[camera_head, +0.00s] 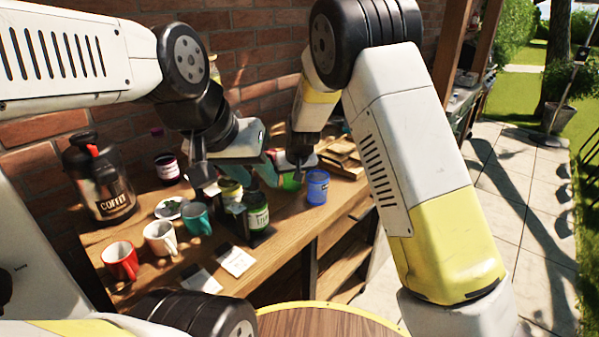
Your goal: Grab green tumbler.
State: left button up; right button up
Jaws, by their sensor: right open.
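The green tumbler (291,183) stands on the wooden counter, beside and left of a blue tumbler (317,186). My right gripper (297,168) is open and right above the green tumbler, covering its upper part. I cannot tell whether its fingers touch the tumbler. My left gripper (205,182) is further left, in front of the jars. Its fingers are small and dark here, and I cannot tell whether they are open or shut.
Jars with green labels (257,211) stand left of the tumblers. Red (120,261), white (161,238) and teal (197,218) mugs stand at the front left, with a coffee jar (105,185) behind. A wooden crate (343,157) is at the right. A brick wall (258,70) closes the back.

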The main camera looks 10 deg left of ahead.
jog(key=shift+w+f, duration=0.1)
jog(key=shift+f, duration=0.1)
jog(key=c, duration=1.4)
